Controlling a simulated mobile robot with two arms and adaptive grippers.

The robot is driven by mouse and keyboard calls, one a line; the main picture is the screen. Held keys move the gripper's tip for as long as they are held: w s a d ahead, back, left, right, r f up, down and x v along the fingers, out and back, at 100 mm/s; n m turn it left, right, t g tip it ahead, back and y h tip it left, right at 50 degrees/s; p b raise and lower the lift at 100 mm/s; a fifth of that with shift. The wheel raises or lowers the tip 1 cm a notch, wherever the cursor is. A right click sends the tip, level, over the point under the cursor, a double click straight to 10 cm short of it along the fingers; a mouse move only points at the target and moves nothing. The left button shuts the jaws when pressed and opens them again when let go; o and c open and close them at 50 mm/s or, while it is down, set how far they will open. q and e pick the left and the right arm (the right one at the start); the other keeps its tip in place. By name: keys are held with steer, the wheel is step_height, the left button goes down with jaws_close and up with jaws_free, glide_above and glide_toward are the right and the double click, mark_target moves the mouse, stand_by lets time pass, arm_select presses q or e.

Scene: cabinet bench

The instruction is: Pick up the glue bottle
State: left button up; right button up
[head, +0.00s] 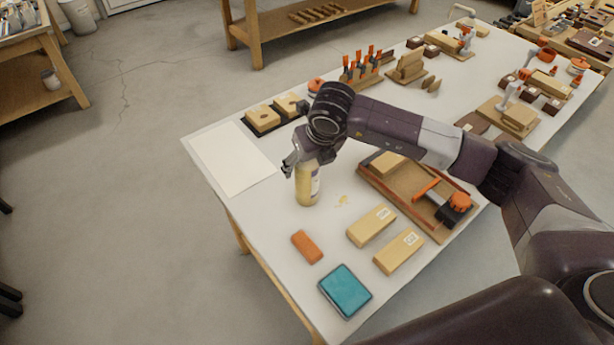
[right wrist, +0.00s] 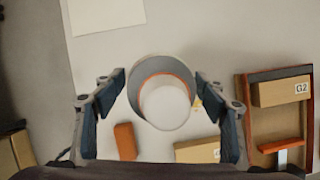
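The glue bottle (head: 307,188), a clear cylinder with yellowish contents and a pale label, stands upright on the white bench. Its top is hidden by my right gripper (head: 301,166) in the head view. In the right wrist view I look down on the bottle (right wrist: 165,102), a round shape with a pale top and an orange ring. The fingers of my right gripper (right wrist: 163,84) are spread on either side of it, with narrow gaps; I see no clear contact. My left gripper is not in view.
White paper (head: 232,160) lies left of the bottle. A wooden tray (head: 378,178) with a clamp is to the right. The bench's left edge is near.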

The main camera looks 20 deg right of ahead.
steer(key=shift+w, duration=0.1)
jaws_close()
steer(key=shift+w+r, duration=0.1)
stand_by(0.3)
